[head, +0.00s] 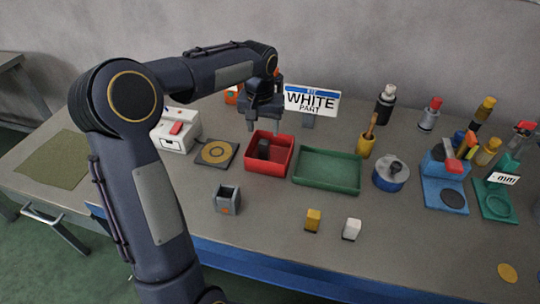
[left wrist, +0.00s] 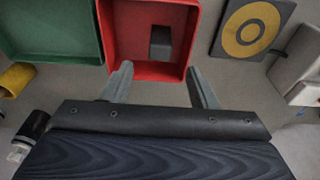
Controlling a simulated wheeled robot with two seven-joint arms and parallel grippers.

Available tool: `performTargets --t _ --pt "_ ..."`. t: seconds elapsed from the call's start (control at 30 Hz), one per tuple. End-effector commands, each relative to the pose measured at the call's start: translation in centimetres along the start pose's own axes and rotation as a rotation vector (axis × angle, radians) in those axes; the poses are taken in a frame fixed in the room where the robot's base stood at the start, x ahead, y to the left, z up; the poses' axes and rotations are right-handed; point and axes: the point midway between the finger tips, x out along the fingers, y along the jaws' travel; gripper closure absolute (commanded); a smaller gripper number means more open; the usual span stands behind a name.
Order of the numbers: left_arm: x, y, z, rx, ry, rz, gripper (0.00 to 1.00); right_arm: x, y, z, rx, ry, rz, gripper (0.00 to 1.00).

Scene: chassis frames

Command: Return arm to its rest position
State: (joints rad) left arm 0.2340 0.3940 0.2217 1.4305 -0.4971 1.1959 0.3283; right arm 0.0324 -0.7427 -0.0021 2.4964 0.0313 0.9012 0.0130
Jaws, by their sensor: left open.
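My left arm comes in from the left in the head view and reaches over the table. My left gripper (head: 264,122) is open and empty, pointing down above the back part of the red tray (head: 283,160). In the left wrist view its two fingers (left wrist: 161,88) stand apart at the red tray's edge (left wrist: 114,30). A dark grey block (left wrist: 161,42) lies inside the red tray, apart from the fingers; it also shows in the head view (head: 263,148). My right gripper is in neither view.
A green tray (head: 327,185) stands right of the red one. A square pad with a yellow ring (head: 217,153) and a white box (head: 175,131) are to the left. A grey holder (head: 227,200), a yellow block (head: 313,220) and a white block (head: 351,229) stand in front. A "WHITE PART" sign (head: 311,101) stands behind.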

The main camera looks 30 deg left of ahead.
Motion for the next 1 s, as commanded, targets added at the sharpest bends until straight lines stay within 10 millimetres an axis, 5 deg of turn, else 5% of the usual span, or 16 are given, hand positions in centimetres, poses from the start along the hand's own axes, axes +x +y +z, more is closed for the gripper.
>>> performTargets --t 0.23,0.77,0.87,1.0 --pt "-3.4 0.0 0.0 0.0 0.001 0.0 0.47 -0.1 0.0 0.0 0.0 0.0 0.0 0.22" --pt "-4.0 0.0 0.2 0.001 0.001 0.001 0.47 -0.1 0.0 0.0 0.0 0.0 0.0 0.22" --pt "-5.0 0.1 1.5 0.011 0.014 0.015 0.47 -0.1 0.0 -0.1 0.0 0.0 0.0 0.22" --pt "-7.3 0.3 6.4 0.041 0.059 0.066 0.47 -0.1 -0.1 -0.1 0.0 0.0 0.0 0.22"
